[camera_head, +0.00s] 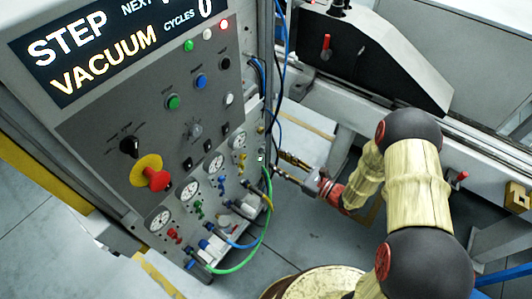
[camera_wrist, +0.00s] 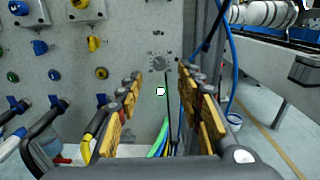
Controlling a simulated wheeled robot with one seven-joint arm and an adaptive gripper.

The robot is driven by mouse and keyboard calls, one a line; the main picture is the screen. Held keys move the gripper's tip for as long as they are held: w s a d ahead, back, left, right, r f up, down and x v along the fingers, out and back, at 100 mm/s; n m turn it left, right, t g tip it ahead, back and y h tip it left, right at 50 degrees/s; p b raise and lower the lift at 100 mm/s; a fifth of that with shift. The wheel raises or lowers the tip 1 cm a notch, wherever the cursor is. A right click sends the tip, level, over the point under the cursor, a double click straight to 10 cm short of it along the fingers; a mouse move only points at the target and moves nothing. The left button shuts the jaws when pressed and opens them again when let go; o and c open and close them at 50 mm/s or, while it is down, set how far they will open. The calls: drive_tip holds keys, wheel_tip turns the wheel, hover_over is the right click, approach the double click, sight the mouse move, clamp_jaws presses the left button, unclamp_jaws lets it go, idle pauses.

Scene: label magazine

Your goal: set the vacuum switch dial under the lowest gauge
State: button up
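The small grey dial (camera_wrist: 160,63) with a ring of marks sits on the grey panel in the wrist view. It lies ahead of my gripper (camera_wrist: 159,88), between and slightly above the fingertips. The fingers with yellow pads are spread wide, with nothing between them. In the head view my gripper (camera_head: 279,163) is by the panel's lower right edge, apart from the panel. The dial's setting is too small to read. Several round gauges run in a slanting row; the one lowest in the head view (camera_head: 159,219) is at the left.
The display (camera_head: 85,45) reads STEP and VACUUM. A red knob on yellow (camera_head: 150,173) is on the panel. Hose fittings (camera_head: 232,205) stick out below the gauges, with a green hose (camera_head: 258,228) beneath my gripper. A blue cable (camera_wrist: 222,60) hangs right of my gripper.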

sight(262, 152)
drive_tip(key=shift+b+x, duration=0.85)
drive_tip(key=shift+x, duration=2.25)
drive_tip(key=shift+c, duration=0.9)
drive_tip(key=c, duration=0.7)
clamp_jaws()
